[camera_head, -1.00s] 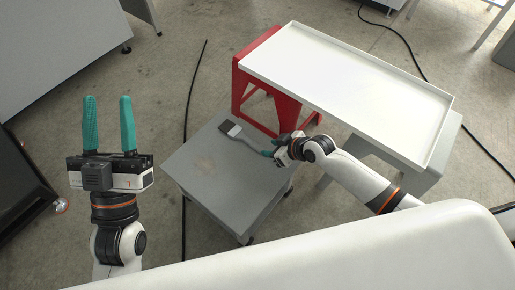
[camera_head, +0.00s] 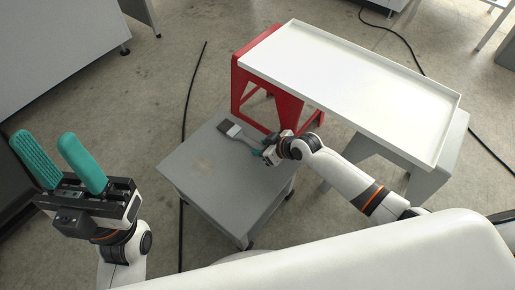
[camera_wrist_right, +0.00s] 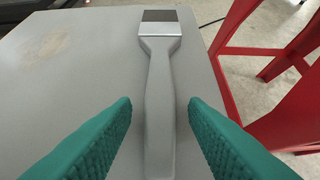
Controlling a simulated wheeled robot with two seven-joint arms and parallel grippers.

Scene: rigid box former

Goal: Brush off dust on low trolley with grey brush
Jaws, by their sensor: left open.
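The low grey trolley (camera_head: 215,190) stands in the middle of the head view. A pale tan dust patch (camera_head: 201,165) lies on its top; it also shows in the right wrist view (camera_wrist_right: 55,42). The grey brush (camera_head: 234,132) lies flat near the trolley's far edge, dark bristles pointing away. In the right wrist view the brush (camera_wrist_right: 158,90) has its handle between my green fingers, with gaps on both sides. My right gripper (camera_head: 262,148) is open around the handle (camera_wrist_right: 160,118). My left gripper (camera_head: 43,140) is open and empty, left of the trolley.
A red stand (camera_head: 240,90) and a grey stand (camera_head: 440,165) sit beneath a long white tray (camera_head: 390,85), right of and behind the trolley. A black cable (camera_head: 190,90) runs along the floor left of the trolley.

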